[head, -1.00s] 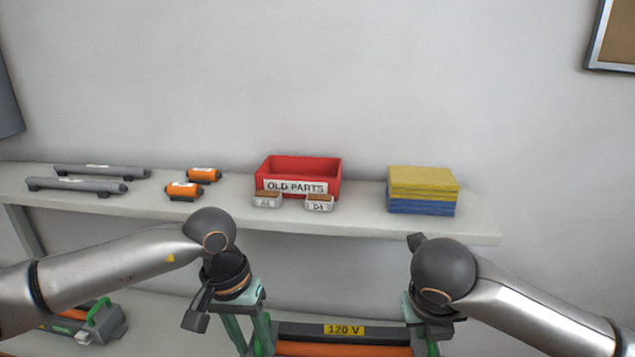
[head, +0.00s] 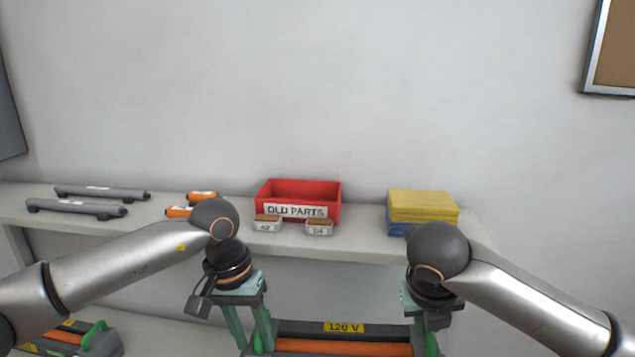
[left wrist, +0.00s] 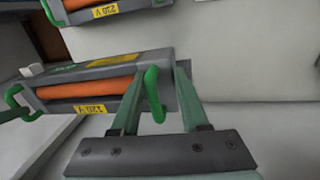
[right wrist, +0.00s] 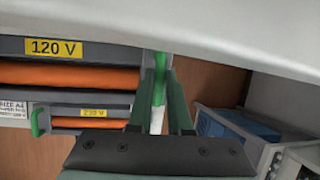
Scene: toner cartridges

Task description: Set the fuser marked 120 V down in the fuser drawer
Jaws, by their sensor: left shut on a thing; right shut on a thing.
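The fuser marked 120 V (head: 344,328) is dark grey with an orange roller and hangs level between my two grippers at the bottom of the head view. It also shows in the left wrist view (left wrist: 85,89) and the right wrist view (right wrist: 70,76). My left gripper (head: 256,342) is shut on its green handle (left wrist: 152,95) at one end. My right gripper (head: 430,342) is shut on the green handle (right wrist: 160,78) at the other end. The fuser's underside is out of the head view. I cannot make out the fuser drawer in any view.
A shelf (head: 370,243) carries grey rollers (head: 80,207), orange cartridges, a red OLD PARTS bin (head: 300,190) and a yellow-blue stack (head: 423,205). Another fuser (head: 70,340) lies at lower left. A differently marked fuser (right wrist: 93,112) shows beyond mine, with blue-filled trays (right wrist: 245,128) at right.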

